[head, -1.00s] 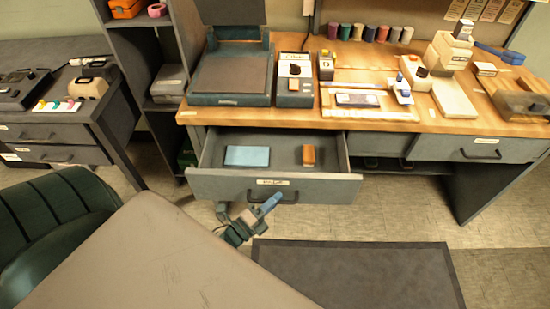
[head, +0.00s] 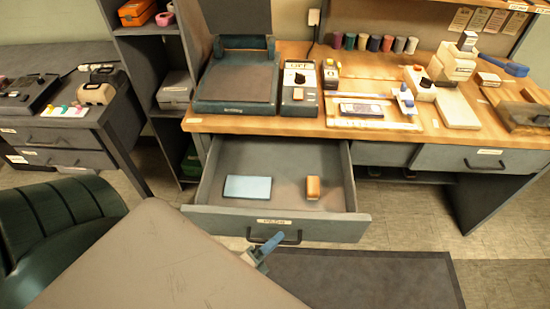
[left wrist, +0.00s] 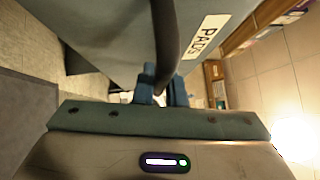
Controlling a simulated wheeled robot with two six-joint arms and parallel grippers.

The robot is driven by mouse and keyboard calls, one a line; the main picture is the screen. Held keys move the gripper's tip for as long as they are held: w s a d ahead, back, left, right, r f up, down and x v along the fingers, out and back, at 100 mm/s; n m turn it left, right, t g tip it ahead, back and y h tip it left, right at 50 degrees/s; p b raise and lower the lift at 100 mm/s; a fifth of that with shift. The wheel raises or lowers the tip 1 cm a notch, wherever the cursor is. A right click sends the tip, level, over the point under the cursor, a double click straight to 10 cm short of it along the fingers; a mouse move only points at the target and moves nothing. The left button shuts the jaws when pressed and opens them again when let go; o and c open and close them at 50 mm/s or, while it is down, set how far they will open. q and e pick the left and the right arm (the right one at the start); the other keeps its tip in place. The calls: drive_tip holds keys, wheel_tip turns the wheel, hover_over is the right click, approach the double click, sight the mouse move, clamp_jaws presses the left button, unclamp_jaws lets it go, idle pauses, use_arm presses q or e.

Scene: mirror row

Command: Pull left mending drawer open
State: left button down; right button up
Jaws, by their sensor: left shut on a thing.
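The left drawer (head: 225,216) of the wooden-topped bench is pulled well out. Inside lie a light blue flat pad (head: 248,188) and a small orange-brown block (head: 313,187), apart from each other. A large grey-beige surface hides most of my left arm in the head view. My right gripper is not in view.
A closed drawer (head: 470,161) is at the right of the bench. A dark mat (head: 370,278) lies on the floor in front. A green chair (head: 55,225) is at the left. The benchtop (head: 250,123) carries several devices and spools.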

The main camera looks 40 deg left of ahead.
use_arm(q)
drive_tip(key=c, duration=1.5)
unclamp_jaws()
